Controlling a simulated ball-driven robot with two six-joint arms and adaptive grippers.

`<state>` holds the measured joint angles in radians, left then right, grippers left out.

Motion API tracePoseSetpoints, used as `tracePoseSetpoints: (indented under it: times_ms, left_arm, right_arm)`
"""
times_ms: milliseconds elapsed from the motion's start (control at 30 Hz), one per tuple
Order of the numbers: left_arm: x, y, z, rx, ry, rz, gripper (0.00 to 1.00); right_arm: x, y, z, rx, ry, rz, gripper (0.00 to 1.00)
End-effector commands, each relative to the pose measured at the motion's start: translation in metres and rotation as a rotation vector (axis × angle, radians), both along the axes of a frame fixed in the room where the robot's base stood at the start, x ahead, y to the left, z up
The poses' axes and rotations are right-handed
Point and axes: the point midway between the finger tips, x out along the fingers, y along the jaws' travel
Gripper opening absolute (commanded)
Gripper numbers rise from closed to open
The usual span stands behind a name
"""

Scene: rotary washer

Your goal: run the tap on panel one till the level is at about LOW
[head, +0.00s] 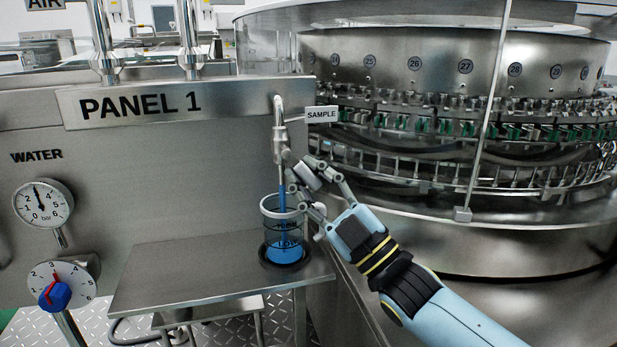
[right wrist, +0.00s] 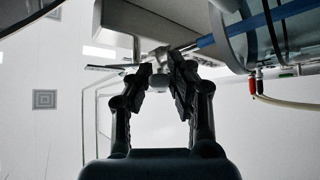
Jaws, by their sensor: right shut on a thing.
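The sample tap (head: 281,135) hangs from the edge of panel one, with a SAMPLE tag (head: 322,114) beside it. A blue stream (head: 282,195) runs from the tap down into a clear beaker (head: 267,207) on the steel shelf. Blue liquid (head: 283,254) stands in the beaker with its surface at about the LOW mark; an upper mark is partly hidden by the stream. My right gripper (head: 303,182) is shut on the tap handle, which shows between its fingers in the right wrist view (right wrist: 160,80). My left gripper is not in view.
The beaker is close to my right gripper's fingers. The steel shelf (head: 180,285) is bare to the left. A water gauge (head: 42,203) and a numbered dial with a blue knob (head: 55,295) are on the panel. The rotary washer (head: 480,245) stands behind and right of my arm.

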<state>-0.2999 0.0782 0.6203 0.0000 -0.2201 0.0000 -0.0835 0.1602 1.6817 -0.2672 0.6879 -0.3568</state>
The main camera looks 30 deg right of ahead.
Motion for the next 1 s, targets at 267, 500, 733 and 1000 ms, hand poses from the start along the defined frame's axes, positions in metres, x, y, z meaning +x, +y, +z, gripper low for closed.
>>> tracePoseSetpoints:
  times_ms: [267, 500, 733, 1000]
  left_arm:
    - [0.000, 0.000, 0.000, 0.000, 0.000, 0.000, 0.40]
    - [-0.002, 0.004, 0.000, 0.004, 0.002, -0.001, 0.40]
    - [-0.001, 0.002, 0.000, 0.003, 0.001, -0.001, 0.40]
    - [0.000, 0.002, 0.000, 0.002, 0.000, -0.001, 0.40]
  right_arm:
    - [0.000, 0.000, 0.001, 0.000, -0.001, 0.000, 0.40]
    - [-0.002, -0.001, -0.001, 0.000, 0.000, 0.000, 0.40]
    - [-0.029, -0.010, -0.021, -0.002, 0.006, 0.001, 0.40]
    - [-0.076, -0.027, -0.052, -0.001, 0.003, 0.000, 0.40]
